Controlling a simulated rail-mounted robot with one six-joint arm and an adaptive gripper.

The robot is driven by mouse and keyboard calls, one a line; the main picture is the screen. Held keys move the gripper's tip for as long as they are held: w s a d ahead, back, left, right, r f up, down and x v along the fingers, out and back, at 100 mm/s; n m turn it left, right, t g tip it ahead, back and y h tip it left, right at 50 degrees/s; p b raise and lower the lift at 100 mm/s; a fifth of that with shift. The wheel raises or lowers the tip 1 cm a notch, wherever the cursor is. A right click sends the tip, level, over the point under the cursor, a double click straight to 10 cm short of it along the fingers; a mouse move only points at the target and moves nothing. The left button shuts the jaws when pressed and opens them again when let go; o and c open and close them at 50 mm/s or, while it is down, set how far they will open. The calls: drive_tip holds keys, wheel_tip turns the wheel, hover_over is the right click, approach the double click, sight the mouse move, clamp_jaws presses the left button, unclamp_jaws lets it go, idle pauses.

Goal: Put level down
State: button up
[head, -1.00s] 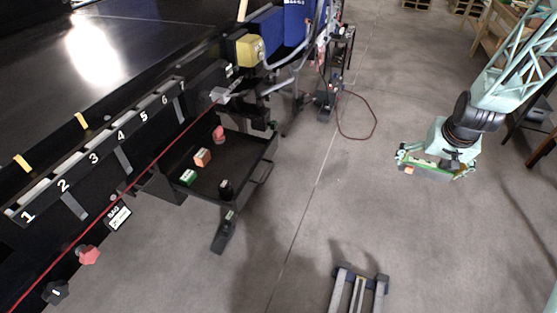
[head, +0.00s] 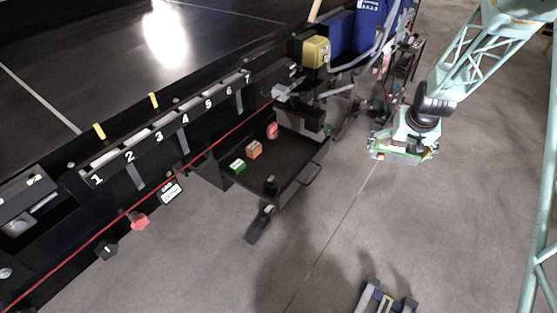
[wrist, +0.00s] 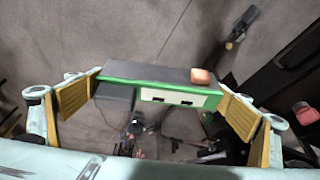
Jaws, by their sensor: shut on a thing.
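My gripper (head: 402,152) is shut on the level, a grey bar with a green edge and a pale label. In the wrist view, the level (wrist: 145,75) spans between the two yellow-padded fingers of my gripper (wrist: 157,100). A small orange piece (wrist: 203,76) shows at the level's right part; I cannot tell if it is fixed to it. In the head view, the level (head: 400,153) is held in the air over the grey floor, right of the black tray (head: 290,188). Finger pads hide the level's ends.
A grey and blue stand (head: 385,300) is on the floor. Open floor lies between.

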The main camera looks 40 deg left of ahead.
drive_tip(key=s+a+n+y+p, duration=0.1)
drive_tip(key=s+a, duration=0.1)
drive_tip(key=a, duration=0.8)
drive_tip(key=s+a+n, duration=0.1)
drive_tip(key=s+a, duration=0.2)
drive_tip(key=a, duration=0.7)
drive_tip(key=n+g+p, duration=0.1)
drive_tip(key=n, duration=0.2)
hover_over(284, 154)
drive_tip(key=shift+s+d+f+y, duration=0.2)
drive_tip(key=shift+s+d+f, duration=0.05)
drive_tip(key=shift+f, duration=0.3)
drive_tip(key=shift+s+d+f+y, duration=0.2)
drive_tip(key=shift+f, duration=0.3)
drive_tip(key=shift+f, duration=0.15)
drive_tip(key=shift+f, duration=3)
drive_tip(key=shift+f, duration=1.85)
drive_tip(key=shift+f, duration=0.2)
